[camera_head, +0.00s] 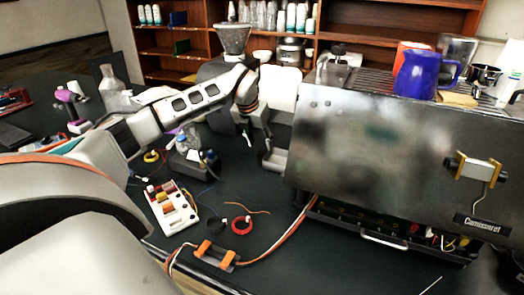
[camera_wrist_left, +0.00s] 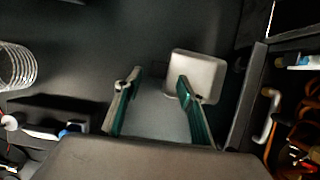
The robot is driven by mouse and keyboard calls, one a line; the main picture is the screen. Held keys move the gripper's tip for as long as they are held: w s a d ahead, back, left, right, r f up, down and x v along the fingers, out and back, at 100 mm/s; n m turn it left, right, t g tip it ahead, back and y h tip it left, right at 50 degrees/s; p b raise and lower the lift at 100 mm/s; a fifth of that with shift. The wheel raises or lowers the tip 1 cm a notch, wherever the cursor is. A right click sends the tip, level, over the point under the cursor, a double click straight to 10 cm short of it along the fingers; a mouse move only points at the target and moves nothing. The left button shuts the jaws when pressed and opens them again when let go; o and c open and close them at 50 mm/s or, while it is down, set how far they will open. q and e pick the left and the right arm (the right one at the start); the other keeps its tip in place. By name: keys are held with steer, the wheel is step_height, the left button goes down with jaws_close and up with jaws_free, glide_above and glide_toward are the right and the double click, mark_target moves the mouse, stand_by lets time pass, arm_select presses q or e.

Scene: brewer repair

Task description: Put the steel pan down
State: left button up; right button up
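A grey, pan-like steel piece (camera_head: 273,161) is low beside the left side of the brewer, partly hidden; I cannot tell how it is supported. My left gripper (camera_head: 259,146) points down right at it. In the left wrist view my left gripper (camera_wrist_left: 158,80) has its two green-lined fingers spread apart. A plain grey surface (camera_wrist_left: 160,108) shows between them, perhaps the pan. A pale square piece (camera_wrist_left: 207,70) lies just beyond the right finger. No finger is clearly clamped on anything. My right gripper is out of view.
The brewer (camera_head: 370,135) with a large steel panel stands close on the right, a blue pitcher (camera_head: 417,75) on top. A white switch box (camera_head: 171,208), a red tape ring (camera_head: 242,225) and loose wires lie on the dark bench. Shelves (camera_head: 190,40) stand behind.

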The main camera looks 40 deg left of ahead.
arm_select(q)
steer(key=v, duration=0.5)
steer(key=shift+s+r, duration=0.15)
steer(key=shift+r, duration=0.2)
